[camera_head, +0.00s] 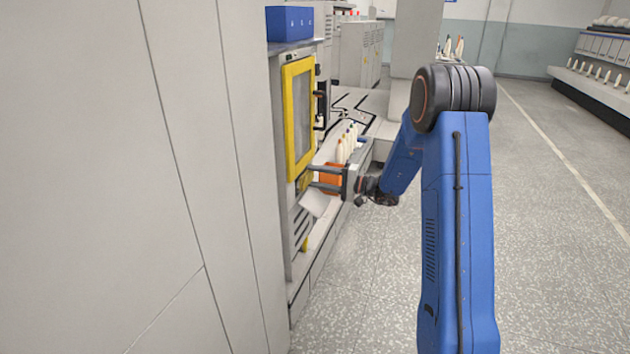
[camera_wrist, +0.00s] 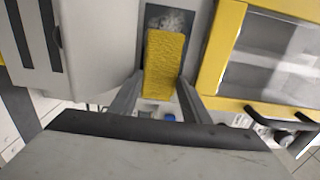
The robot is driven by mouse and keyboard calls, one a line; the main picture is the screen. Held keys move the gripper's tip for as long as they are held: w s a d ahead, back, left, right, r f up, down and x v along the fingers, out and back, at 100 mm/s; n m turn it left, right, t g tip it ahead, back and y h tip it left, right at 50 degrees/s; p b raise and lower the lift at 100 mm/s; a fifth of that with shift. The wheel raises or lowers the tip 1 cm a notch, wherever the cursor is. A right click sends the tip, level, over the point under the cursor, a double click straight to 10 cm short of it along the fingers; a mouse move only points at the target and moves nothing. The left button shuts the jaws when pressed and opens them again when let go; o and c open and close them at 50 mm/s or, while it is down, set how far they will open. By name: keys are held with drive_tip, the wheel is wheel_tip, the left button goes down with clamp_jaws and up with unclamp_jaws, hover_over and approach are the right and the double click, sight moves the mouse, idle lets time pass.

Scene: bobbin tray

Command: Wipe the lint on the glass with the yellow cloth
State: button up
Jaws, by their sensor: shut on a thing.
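The yellow cloth (camera_wrist: 165,62) is a rough, thick pad held between the two fingers of my gripper (camera_wrist: 158,88) in the wrist view. Past its far end is a small dark glass pane (camera_wrist: 153,14) with a pale grey smear of lint (camera_wrist: 172,20) on it. The cloth covers the near part of the pane; I cannot tell whether they touch. In the head view my gripper (camera_head: 311,178) reaches left to the machine front, just below the yellow-framed door. Only a small part of the cloth (camera_head: 304,181) shows there.
The yellow-framed door (camera_head: 288,118) has a large window, right of the cloth in the wrist view. A dark handle (camera_wrist: 282,122) sticks out near it. An orange container (camera_head: 332,172) and several bobbins (camera_head: 346,145) stand behind my gripper. A blue box (camera_head: 290,23) sits on top. The floor at right is clear.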

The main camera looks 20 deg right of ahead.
sight(308, 184)
drive_tip(key=shift+w+d, duration=0.3)
drive_tip(key=shift+w, duration=0.2)
drive_tip(key=shift+s+a, duration=0.6)
drive_tip(key=shift+s, duration=0.3)
drive_tip(key=shift+s+a, duration=0.6)
drive_tip(key=shift+s, duration=0.3)
drive_tip(key=shift+s+a, duration=0.6)
drive_tip(key=shift+s, duration=0.3)
drive_tip(key=shift+s+a, duration=1.05)
drive_tip(key=shift+s, duration=0.2)
drive_tip(key=v, duration=0.6)
